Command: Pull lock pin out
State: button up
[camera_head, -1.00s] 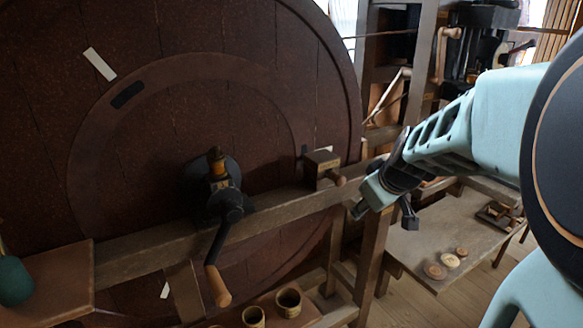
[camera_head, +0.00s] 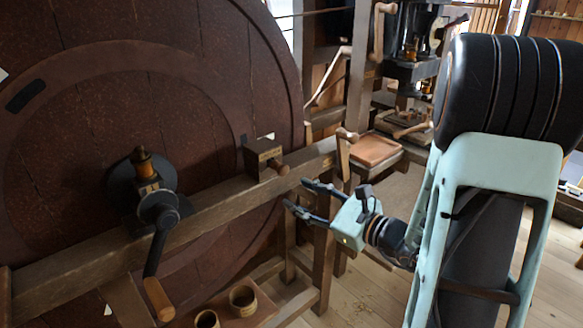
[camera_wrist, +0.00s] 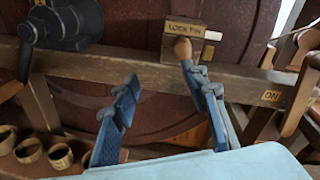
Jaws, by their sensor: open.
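The lock pin (camera_head: 282,169) is a small wooden knob sticking out of a wooden block on the beam, in front of the big dark wheel. In the wrist view, the knob (camera_wrist: 183,47) shows under the block (camera_wrist: 183,28), which is labelled LOCK PIN. My gripper (camera_head: 296,195) is open and empty, a little below and to the right of the knob in the head view. In the wrist view my fingers (camera_wrist: 160,79) are spread, with the knob beyond the tip of the right finger. I see no contact with the knob.
A crank with a wooden handle (camera_head: 158,298) hangs left of the block. The beam (camera_head: 215,205) runs across the wheel (camera_head: 100,60). A lever (camera_head: 345,135) stands right of the block; an ON label (camera_wrist: 271,96) is on the beam. Wooden cups (camera_head: 242,298) stand below.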

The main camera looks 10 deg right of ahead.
aim_at(285, 171)
jog(key=w+a, duration=0.1)
jog(key=w, duration=0.2)
jog(key=w+m+t, duration=0.1)
jog(key=w, duration=0.2)
jog(key=w+a+r+m+p, duration=0.1)
jog(key=w, duration=0.3)
jog(key=shift+w+a+r+t+h, duration=0.1)
jog(key=shift+a+t+h, duration=0.2)
jog(key=shift+t+h, duration=0.1)
jog(key=shift+c, duration=0.2)
grip_shut()
